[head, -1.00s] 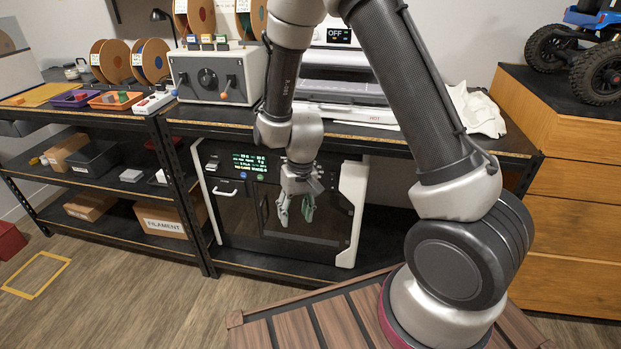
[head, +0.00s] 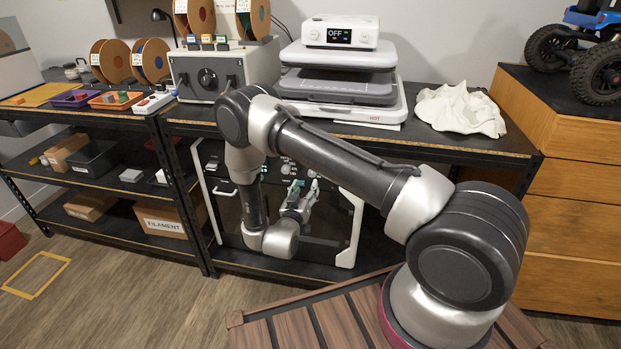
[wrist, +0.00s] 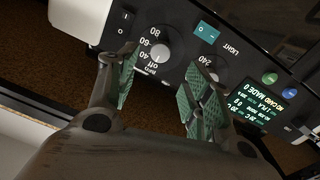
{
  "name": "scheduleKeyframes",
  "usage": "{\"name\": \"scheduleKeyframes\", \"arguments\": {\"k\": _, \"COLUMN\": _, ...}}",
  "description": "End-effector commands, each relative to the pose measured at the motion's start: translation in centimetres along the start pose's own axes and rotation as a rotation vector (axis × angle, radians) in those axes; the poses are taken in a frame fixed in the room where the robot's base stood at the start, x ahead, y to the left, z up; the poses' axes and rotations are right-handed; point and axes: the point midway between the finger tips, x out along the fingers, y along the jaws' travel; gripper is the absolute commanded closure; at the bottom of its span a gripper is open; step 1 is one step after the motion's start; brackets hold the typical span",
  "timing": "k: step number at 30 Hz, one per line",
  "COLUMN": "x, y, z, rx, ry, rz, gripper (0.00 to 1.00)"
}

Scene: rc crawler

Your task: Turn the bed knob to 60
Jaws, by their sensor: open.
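The bed knob (wrist: 159,51) is a round grey dial on the machine's dark control panel, in the upper middle of the wrist view. Markings 80, 60, 40 and off run along one side of it; its pointer setting is too small to tell. My gripper (wrist: 166,66) is open, with its green-padded fingers spread either side of the knob in this view. I cannot tell whether they touch it. A second knob (wrist: 213,66), marked 240, sits behind the right finger, partly hidden. In the head view my gripper (head: 304,188) is before the machine front below the bench.
A light switch (wrist: 207,32), an I/O switch (wrist: 123,20), a green button (wrist: 269,79) and a lit display (wrist: 262,108) share the panel. The bench edge (head: 400,142) overhangs the machine. Its white side post (head: 352,228) stands right of my gripper.

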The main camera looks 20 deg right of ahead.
Motion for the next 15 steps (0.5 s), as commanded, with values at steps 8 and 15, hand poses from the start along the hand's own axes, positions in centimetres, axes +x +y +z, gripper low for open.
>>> {"name": "scheduleKeyframes", "arguments": {"k": 8, "x": 4.4, "y": 0.1, "z": 0.0, "rx": -0.003, "ry": -0.001, "rz": 0.002, "gripper": 0.5}}
{"name": "scheduleKeyframes", "arguments": {"k": 15, "x": 7.1, "y": 0.0, "z": 0.0, "rx": -0.003, "ry": -0.002, "rz": 0.0, "gripper": 0.5}}
